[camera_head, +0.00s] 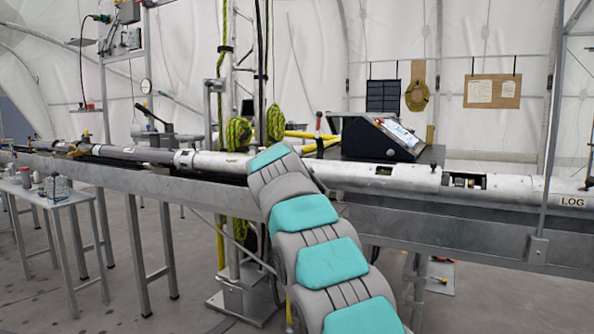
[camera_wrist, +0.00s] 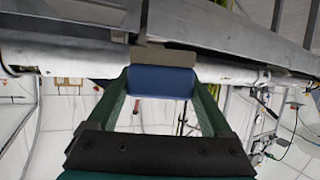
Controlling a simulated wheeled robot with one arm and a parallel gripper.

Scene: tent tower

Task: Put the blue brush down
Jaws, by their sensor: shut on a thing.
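The blue brush (camera_wrist: 161,83) is in the wrist view, a blue block with a grey-brown strip along one side. My gripper (camera_wrist: 162,88) has its two green fingers shut on the blue block, one at each end. The brush overlaps the long silver pipe (camera_wrist: 70,52) in that view; I cannot tell whether they touch. In the head view my arm reaches toward the same pipe (camera_head: 400,179), and the gripper and brush are hidden behind the arm.
The pipe lies along a long metal trough (camera_head: 450,225). A dark instrument box (camera_head: 375,138) stands behind it at right. A small metal table (camera_head: 60,197) with small items stands at left. A thin post (camera_head: 553,130) rises at right.

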